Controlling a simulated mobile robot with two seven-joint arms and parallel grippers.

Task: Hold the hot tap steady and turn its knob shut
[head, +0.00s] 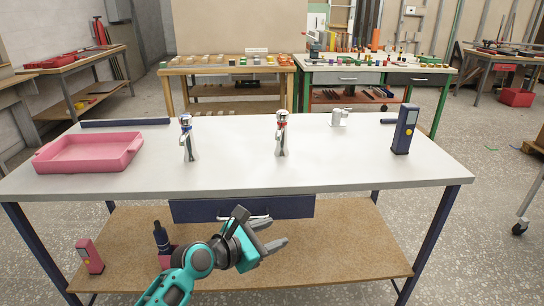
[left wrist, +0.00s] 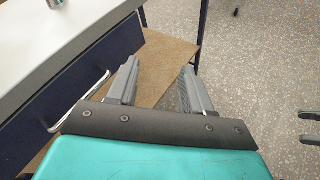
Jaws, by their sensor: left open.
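Two silver taps stand upright on the white table (head: 235,172). The one with red marks, which I take as the hot tap (head: 282,138), is near the middle. The one with blue marks (head: 189,142) is to its left. My left gripper (head: 283,246) is open and empty, in front of the table and below its top, apart from both taps. Its two grey fingers also show spread in the left wrist view (left wrist: 158,88). Two grey prongs at that view's right edge may be my right gripper (left wrist: 309,127); too little shows to tell its state.
A pink tray (head: 90,166) is at the table's left, and a dark blue upright box (head: 405,130) at its right. A small white fixture (head: 339,118) sits behind. A drawer with a handle (head: 200,210) is under the top. The tabletop around the red-marked tap is clear.

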